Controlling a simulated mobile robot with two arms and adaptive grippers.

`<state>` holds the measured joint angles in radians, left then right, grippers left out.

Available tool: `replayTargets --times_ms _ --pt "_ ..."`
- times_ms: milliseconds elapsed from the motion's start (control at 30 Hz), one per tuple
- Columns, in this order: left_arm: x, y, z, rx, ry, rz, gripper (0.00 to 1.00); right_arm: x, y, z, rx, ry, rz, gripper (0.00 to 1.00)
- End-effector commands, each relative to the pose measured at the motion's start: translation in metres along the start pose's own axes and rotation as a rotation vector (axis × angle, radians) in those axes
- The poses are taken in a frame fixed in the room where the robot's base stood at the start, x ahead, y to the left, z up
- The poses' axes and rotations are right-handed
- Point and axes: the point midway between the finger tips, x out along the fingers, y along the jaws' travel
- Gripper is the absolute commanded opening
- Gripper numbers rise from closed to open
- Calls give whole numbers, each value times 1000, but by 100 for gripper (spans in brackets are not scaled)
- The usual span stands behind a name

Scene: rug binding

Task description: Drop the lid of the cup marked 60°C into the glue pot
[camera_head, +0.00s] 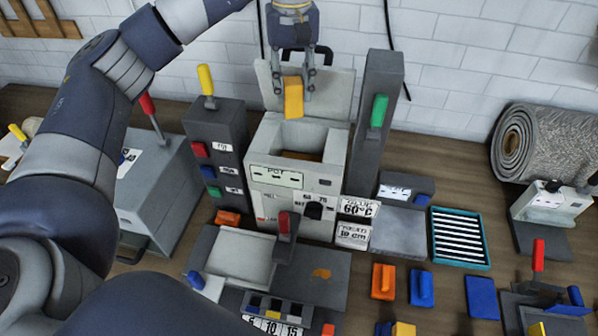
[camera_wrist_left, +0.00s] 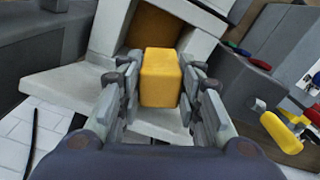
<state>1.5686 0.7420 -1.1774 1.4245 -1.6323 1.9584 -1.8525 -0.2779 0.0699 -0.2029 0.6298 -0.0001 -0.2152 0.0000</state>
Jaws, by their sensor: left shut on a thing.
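My left gripper (camera_head: 293,94) is shut on an orange-yellow block (camera_head: 292,102) and holds it above the open glue pot (camera_head: 262,205). In the left wrist view the block (camera_wrist_left: 160,80) sits between both fingers of the left gripper (camera_wrist_left: 160,88), in front of the pot's opening. The pot is a pale grey box marked POT, with its lid (camera_head: 337,88) raised at the back and brown-orange stuff inside (camera_head: 301,156). A sign reading 60°C (camera_head: 357,209) stands at its right foot. I see no cup marked 60°C. My right gripper is not in view.
A dark post with coloured buttons (camera_head: 220,150) stands left of the pot, and a tall dark post with a green handle (camera_head: 372,135) stands right. A striped tray (camera_head: 460,238), coloured blocks and a rolled rug (camera_head: 545,140) lie further right.

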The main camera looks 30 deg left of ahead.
Motion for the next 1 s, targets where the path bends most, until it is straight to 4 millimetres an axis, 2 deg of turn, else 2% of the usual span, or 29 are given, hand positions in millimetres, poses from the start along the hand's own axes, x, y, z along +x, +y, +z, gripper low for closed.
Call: replayTargets --times_ms 33,100,200,300,400,500,700,867,900,967,1000 --pt "4 0 0 -1 -1 0 8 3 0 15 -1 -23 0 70" --pt "10 0 0 0 0 0 8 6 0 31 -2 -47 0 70" --pt "21 0 0 0 0 0 8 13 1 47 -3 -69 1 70" --pt "33 0 0 1 0 0 8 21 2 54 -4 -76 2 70" --pt "45 0 0 1 0 0 8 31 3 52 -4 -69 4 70" --pt "54 0 0 1 0 1 8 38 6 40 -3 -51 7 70" --pt "59 0 0 1 1 1 8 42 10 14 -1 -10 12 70" --pt "58 0 0 1 1 1 8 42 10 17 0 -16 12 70" --pt "58 0 0 1 1 1 40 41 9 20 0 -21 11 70" --pt "58 0 0 1 1 1 53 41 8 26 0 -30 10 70" --pt "58 0 0 2 1 1 56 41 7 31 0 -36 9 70"
